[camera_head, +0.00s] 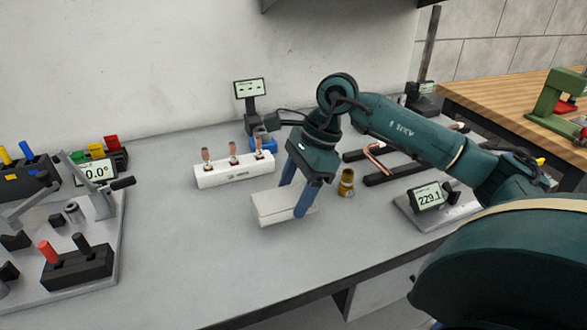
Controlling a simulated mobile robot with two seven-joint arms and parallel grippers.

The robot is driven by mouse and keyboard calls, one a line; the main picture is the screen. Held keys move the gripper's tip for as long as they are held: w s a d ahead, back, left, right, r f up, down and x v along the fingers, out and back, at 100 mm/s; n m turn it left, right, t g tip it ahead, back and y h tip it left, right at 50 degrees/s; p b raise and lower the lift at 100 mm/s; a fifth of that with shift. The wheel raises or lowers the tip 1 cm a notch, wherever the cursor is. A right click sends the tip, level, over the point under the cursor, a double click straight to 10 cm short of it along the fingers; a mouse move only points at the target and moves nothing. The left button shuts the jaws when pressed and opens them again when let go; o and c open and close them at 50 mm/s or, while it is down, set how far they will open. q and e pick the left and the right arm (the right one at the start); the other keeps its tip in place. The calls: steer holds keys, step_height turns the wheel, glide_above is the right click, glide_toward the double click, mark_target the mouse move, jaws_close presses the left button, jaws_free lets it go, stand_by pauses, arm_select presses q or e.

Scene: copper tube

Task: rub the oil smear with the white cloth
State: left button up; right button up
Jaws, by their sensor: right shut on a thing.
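My right gripper (292,199) reaches down from the right arm to the middle of the bench, its blue fingers on either side of the white cloth. The white cloth (268,211) is a pale, flat, folded block, and the gripper is shut on it. It appears to lie at the bench surface, though I cannot tell whether it presses on it. I see no oil smear; the cloth and fingers hide the patch of bench under them. My left gripper is not in view.
Behind the cloth is a white rack (234,173) with three copper-topped pieces. A brass fitting (346,183) stands close on the right, near black rails with a bent copper tube (376,157). The front bench is clear.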

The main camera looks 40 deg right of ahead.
steer(key=shift+r+p, duration=0.75)
steer(key=shift+r, duration=0.85)
